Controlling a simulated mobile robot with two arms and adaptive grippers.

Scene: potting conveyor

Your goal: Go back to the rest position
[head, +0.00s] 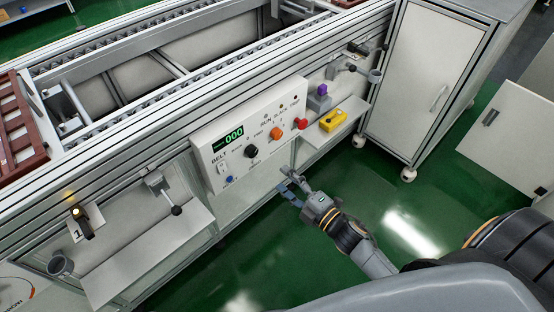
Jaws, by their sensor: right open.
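My right gripper (289,189) is open and empty, held in front of the conveyor's side, just below the control panel (250,130). Its arm comes in from the lower right. The panel is white, with a green display (233,135) reading 000, a black knob (252,151), an orange knob (277,133), a red button (302,123) and a blue button (229,180). The gripper's fingers look apart from the panel. My left gripper is not in view.
A white shelf (150,250) juts out at left; another shelf at right holds a yellow box (333,120) and a purple-topped part (321,90). A wheeled white cabinet (425,75) stands at right, with a white panel (512,130) beyond. Green floor (370,190) is open between.

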